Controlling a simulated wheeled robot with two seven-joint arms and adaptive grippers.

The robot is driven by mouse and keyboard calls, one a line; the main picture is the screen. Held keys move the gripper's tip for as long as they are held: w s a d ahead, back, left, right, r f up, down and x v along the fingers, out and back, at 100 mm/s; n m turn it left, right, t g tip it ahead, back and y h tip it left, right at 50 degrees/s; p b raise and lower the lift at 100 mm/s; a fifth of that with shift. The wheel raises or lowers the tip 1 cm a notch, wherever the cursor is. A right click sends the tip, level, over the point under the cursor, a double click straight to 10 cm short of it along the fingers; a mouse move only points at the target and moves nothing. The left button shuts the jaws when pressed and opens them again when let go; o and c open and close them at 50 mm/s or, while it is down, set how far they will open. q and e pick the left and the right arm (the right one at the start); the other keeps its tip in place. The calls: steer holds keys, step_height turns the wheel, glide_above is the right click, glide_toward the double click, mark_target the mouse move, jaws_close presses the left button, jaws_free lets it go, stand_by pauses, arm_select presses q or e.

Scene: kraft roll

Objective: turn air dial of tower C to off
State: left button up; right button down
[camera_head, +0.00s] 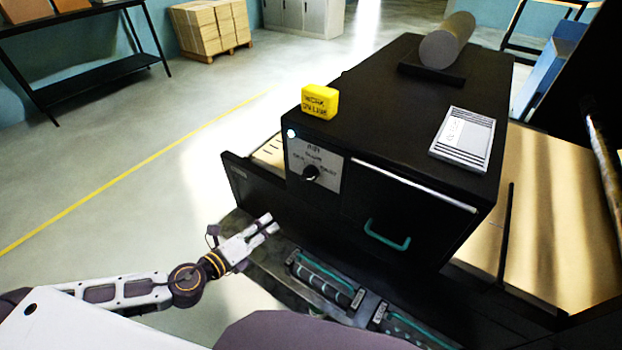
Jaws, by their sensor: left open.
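The air dial (311,173) is a small black knob on a grey plate (316,160) marked AIR, on the front of a black cabinet (385,110). The lettering around the knob is too small to read surely, and I cannot tell its setting. My left gripper (270,225) is open and empty, below and left of the dial and apart from it. My right gripper is not in view. No tower C label is readable.
A drawer (262,190) stands out at the cabinet's left. A teal handle (387,236) sits right of the dial. A yellow block (319,102), a grey cylinder (447,42) and a grey labelled box (464,139) are on top. Tool-like items (325,282) lie below.

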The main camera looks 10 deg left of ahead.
arm_select(q)
steer(key=d+r+m+t+h, duration=0.1)
steer(key=d+r+m+t, duration=0.2)
steer(key=r, duration=0.7)
steer(key=shift+s+d+r+m, duration=0.35)
steer(key=shift+d+m, duration=0.4)
steer(key=shift+m, duration=0.45)
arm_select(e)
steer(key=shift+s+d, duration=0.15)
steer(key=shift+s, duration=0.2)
arm_select(q)
steer(key=shift+w+f, duration=0.1)
steer(key=shift+w, duration=0.1)
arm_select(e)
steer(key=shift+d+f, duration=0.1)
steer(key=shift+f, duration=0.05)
